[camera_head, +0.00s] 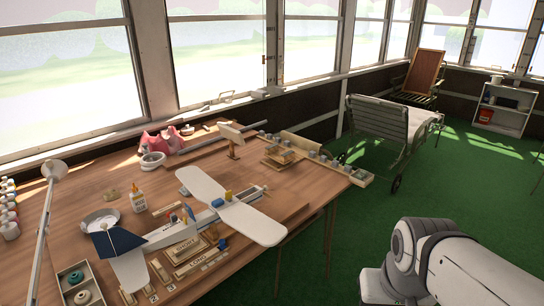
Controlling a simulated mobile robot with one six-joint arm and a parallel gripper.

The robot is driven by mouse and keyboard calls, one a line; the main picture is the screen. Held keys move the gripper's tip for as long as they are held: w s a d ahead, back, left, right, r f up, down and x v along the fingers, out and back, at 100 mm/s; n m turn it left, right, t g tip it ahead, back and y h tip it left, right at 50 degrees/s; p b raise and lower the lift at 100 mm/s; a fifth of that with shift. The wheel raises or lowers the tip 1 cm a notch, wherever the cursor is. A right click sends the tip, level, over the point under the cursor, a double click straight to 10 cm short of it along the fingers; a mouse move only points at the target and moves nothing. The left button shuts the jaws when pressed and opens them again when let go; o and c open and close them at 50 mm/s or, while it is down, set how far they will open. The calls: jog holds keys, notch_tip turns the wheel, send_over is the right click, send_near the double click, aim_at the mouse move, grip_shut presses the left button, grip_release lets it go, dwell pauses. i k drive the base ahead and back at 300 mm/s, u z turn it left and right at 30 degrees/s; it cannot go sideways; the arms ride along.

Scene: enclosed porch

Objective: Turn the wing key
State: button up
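A model aeroplane (240,213) stands on the wooden workbench (135,187), with a long white wing across its body and a dark blue panel (117,243) at its tail end. A small yellow piece (228,195) sits at the middle of the wing, and a small blue piece (222,244) is beside the body. I cannot tell which small part is the wing key. My white and grey arm shows at the lower right, apart from the bench. My gripper is out of view.
A white lamp (54,170), a glue bottle (138,199), a round metal dish (101,219) and labelled wooden blocks (190,256) crowd the bench around the plane. A lounge chair (378,122) stands beyond the bench. Green floor (465,182) between my arm and the chair is clear.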

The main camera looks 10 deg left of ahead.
aim_at(229, 194)
jog(key=u, duration=0.1)
jog(key=i, duration=1.6)
jog(key=u, duration=0.5)
jog(key=k, duration=0.95)
jog(key=u, duration=0.15)
jog(key=i, duration=0.95)
jog(key=z, duration=0.05)
